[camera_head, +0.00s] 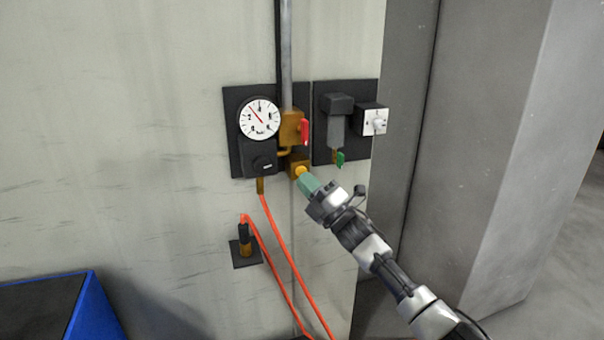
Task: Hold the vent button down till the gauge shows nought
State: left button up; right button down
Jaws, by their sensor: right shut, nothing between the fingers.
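The round white gauge (258,118) sits at the upper left of the black wall panel. Its red needle points up and to the left; the numbers are too small to read. The orange-yellow vent button (300,170) is on a brass block below the gauge and to its right. My right gripper (305,180) reaches up from the lower right, shut and empty, with its greenish fingertips at the button. They partly cover it. I cannot tell whether they touch it or whether it is pressed in. My left gripper is not in view.
A brass valve with a red handle (304,131) is above the button. A second panel bears a grey unit with a green lever (340,158) and a white dial (375,122). Orange hoses (275,240) hang below. A blue-edged bin (95,300) is lower left.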

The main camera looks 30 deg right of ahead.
dwell(0.8)
jog(key=shift+w+d+b, duration=0.1)
jog(key=shift+w+b, duration=0.35)
jog(key=shift+w+d+r+b, duration=0.1)
jog(key=shift+w+b, duration=0.35)
dwell(0.7)
jog(key=shift+s, duration=0.1)
dwell(1.7)
jog(key=shift+s+a, duration=0.2)
jog(key=shift+s, duration=0.6)
